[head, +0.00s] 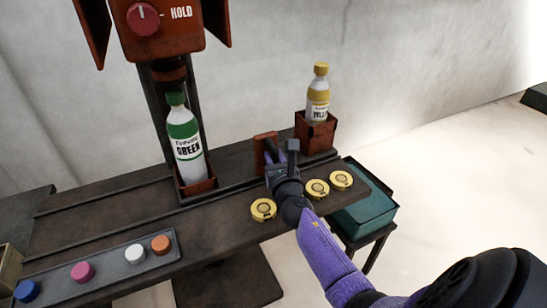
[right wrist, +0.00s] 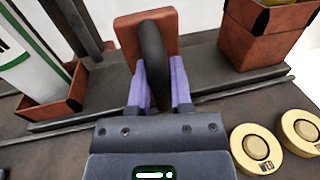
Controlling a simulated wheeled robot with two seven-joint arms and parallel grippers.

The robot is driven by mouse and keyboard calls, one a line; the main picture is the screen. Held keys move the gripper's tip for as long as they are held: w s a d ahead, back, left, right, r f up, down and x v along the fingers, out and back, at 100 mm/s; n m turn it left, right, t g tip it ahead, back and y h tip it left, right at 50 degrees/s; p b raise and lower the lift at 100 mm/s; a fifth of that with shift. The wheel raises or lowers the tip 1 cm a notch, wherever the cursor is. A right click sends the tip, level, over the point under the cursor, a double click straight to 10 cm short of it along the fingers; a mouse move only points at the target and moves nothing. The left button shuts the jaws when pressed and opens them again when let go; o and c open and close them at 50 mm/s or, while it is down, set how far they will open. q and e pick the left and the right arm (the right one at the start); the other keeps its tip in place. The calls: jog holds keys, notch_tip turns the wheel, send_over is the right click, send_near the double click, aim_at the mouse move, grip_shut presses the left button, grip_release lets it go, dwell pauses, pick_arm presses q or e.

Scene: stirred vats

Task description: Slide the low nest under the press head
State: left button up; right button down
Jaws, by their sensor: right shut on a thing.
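The press head (head: 170,72) is at the upper left in the head view. Below it, a low red-brown nest (head: 197,187) holds a green-capped bottle labelled GREEN (head: 185,145), upright. A taller red-brown nest (head: 315,134) to the right holds a yellow-capped bottle (head: 319,92). My right gripper (head: 278,155) is between the two nests, shut on a dark upright handle (right wrist: 152,55) in front of a red-brown plate (right wrist: 128,30). The low nest also shows at the left in the right wrist view (right wrist: 62,108). What the handle joins to below is hidden. My left gripper is not in view.
The nests stand along a dark rail on the bench (head: 110,215). Several yellow discs (head: 263,209) lie along the front edge by my right gripper. A tray (head: 110,272) of coloured caps is at lower left. A teal box (head: 365,215) sits on a stand at right.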

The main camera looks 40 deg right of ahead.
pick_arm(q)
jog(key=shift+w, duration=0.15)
pick_arm(e)
jog(key=shift+d, duration=0.15)
jog(key=c, duration=0.5)
grip_release()
jog(key=shift+s+d, duration=0.1)
jog(key=shift+d, duration=0.05)
jog(key=shift+c, duration=0.2)
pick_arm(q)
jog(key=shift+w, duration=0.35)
pick_arm(e)
jog(key=shift+s+a, duration=0.2)
jog(key=shift+s, duration=0.05)
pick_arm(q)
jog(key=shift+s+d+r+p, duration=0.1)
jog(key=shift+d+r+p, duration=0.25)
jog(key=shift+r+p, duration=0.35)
pick_arm(e)
jog(key=v, duration=0.9)
jog(key=shift+s, duration=0.2)
jog(key=shift+a, duration=0.1)
